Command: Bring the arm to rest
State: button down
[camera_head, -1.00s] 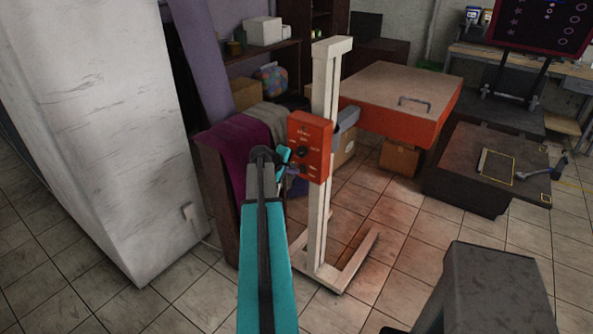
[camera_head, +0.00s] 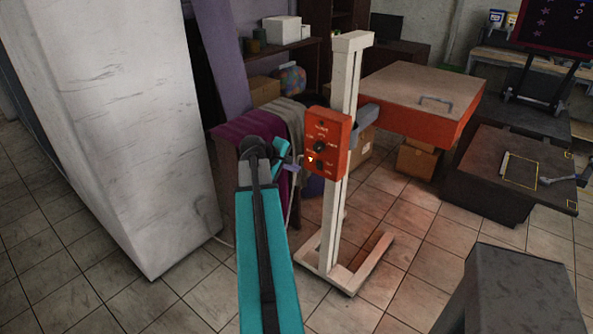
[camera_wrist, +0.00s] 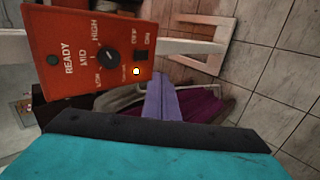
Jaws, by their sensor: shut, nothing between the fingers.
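My teal arm (camera_head: 265,235) reaches up the middle of the head view. My gripper (camera_head: 300,164) is small there, at the left edge of a red control box (camera_head: 328,150); I cannot tell whether it touches the box. In the wrist view my gripper's pale purple fingers (camera_wrist: 161,98) are together with nothing between them. The red box (camera_wrist: 60,45) fills the upper left there, with a dial (camera_wrist: 107,57), LOW, MID and HIGH marks, a READY lamp and an OFF/ON switch. A small bright spot shows near the fingers.
The box is on a pale wooden stand (camera_head: 345,100). A tall white cabinet (camera_head: 110,120) stands close on the left. A purple cloth (camera_head: 245,127) hangs behind the arm. A red-sided press (camera_head: 420,105) is behind right, and a dark low table (camera_head: 490,185) is at right. Tiled floor lies between.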

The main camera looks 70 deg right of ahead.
dwell(0.7)
jog(key=w+a+f+n+t+y, duration=0.1)
jog(key=w+a+f+n, duration=0.3)
jog(key=w+a+f, duration=1.05)
jog(key=w+a+f+n+y+b, duration=0.1)
jog(key=w+a+f+n+y, duration=0.1)
jog(key=a+f, duration=1)
jog(key=w+a+f+n+y, duration=0.1)
jog(key=w+a+f+n, duration=0.1)
jog(key=a+f, duration=1)
jog(key=s+a+f+m+g+y, duration=0.1)
jog(key=s+a+f, duration=0.2)
jog(key=s+a, duration=0.4)
jog(key=s+a+f+m+g+y, duration=0.2)
jog(key=s+a, duration=0.5)
jog(key=a, duration=0.5)
jog(key=s+a+f+m+g+y, duration=0.1)
jog(key=s+a+f+m+y, duration=0.1)
jog(key=s+a+f, duration=0.3)
jog(key=s+a, duration=0.3)
jog(key=a, duration=0.2)
jog(key=shift+a+b, duration=0.25)
jog(key=shift+b, duration=0.15)
